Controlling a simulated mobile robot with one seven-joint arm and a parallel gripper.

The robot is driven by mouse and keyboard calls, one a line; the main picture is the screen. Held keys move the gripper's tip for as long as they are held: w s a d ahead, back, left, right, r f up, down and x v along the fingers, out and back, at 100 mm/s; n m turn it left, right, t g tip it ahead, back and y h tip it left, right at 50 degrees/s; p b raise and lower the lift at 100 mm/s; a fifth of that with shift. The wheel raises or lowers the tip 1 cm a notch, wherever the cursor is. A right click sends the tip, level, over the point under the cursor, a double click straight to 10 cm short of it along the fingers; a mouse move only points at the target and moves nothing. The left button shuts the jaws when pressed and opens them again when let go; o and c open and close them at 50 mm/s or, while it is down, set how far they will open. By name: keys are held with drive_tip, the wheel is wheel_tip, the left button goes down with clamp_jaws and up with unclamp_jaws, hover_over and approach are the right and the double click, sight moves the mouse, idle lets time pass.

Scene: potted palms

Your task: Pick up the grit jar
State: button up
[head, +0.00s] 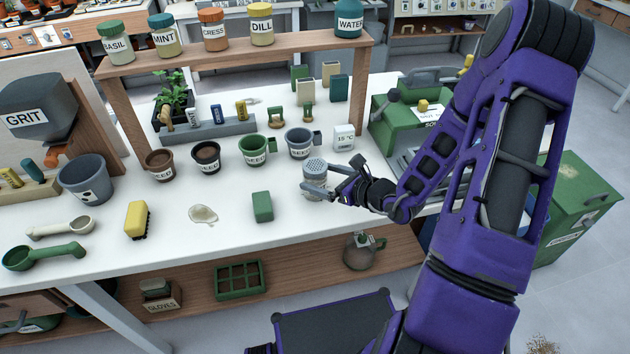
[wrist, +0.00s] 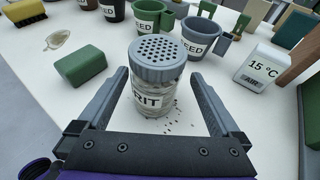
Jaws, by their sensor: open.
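The grit jar (wrist: 155,88) stands upright on the white bench. It is a clear jar with a grey perforated lid and a label ending in "RIT". In the head view the grit jar (head: 314,178) is near the front right of the bench, partly hidden by my gripper (head: 330,191). In the wrist view my gripper (wrist: 163,100) is open, with one finger on each side of the jar. A gap shows between each finger and the jar. Small dark grains lie on the bench beside the jar's base.
A green block (head: 262,207) lies left of the jar. Behind stand labelled mugs, including a green mug (head: 254,149) and a grey mug (head: 300,143), and a thermometer box (head: 344,138). A wooden shelf (head: 240,45) carries several jars.

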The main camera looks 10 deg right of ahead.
drive_tip(key=x, duration=0.5)
drive_tip(key=shift+a, duration=0.25)
drive_tip(key=shift+s, duration=0.1)
drive_tip(key=shift+c, duration=0.2)
drive_tip(key=c, duration=1.4)
drive_tip(key=shift+r, duration=0.1)
